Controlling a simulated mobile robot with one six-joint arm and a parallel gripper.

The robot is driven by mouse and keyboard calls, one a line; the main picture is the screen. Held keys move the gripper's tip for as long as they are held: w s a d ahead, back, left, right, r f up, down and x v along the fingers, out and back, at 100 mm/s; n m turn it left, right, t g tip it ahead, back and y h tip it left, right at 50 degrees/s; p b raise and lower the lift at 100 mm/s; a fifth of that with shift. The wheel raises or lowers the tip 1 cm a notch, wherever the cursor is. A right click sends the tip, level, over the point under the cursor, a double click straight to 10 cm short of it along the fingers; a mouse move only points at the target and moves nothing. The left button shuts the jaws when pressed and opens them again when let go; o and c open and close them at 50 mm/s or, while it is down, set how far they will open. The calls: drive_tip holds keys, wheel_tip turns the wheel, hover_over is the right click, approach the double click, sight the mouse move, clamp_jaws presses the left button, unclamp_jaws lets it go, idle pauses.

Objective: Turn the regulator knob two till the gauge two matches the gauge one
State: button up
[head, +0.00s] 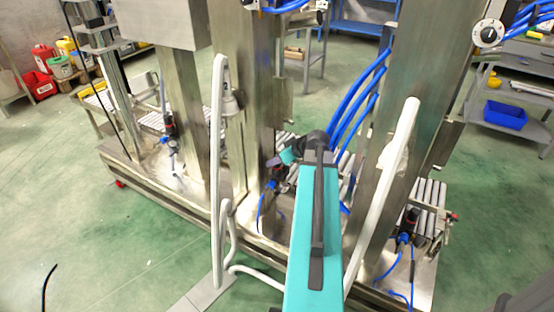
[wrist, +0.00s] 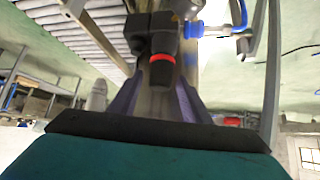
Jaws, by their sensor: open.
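My gripper (head: 276,163) is low beside the middle steel column, its purple fingers partly hidden by my teal arm. In the wrist view, my gripper (wrist: 158,98) is open, with one finger on each side of a black regulator knob (wrist: 160,74) with a red ring. The fingers appear apart from the knob, but contact is hard to tell. A similar regulator (head: 168,124) is at the left column and another (head: 410,217) at the right. I cannot tell their numbers. A round white dial (head: 488,33) is at top right; its reading is too small to tell.
White bent tubes (head: 217,150) stand left of my arm, and another (head: 385,190) stands close on its right. Blue hoses (head: 352,105) run behind the gripper. Steel columns (head: 182,120) flank the work area. Green floor (head: 80,220) is clear at front left.

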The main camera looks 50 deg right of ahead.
drive_tip(key=b+v, duration=0.4)
drive_tip(key=v, duration=0.9)
drive_tip(key=shift+s+r, duration=0.15)
drive_tip(key=shift+s, duration=0.05)
idle(0.3)
idle(0.4)
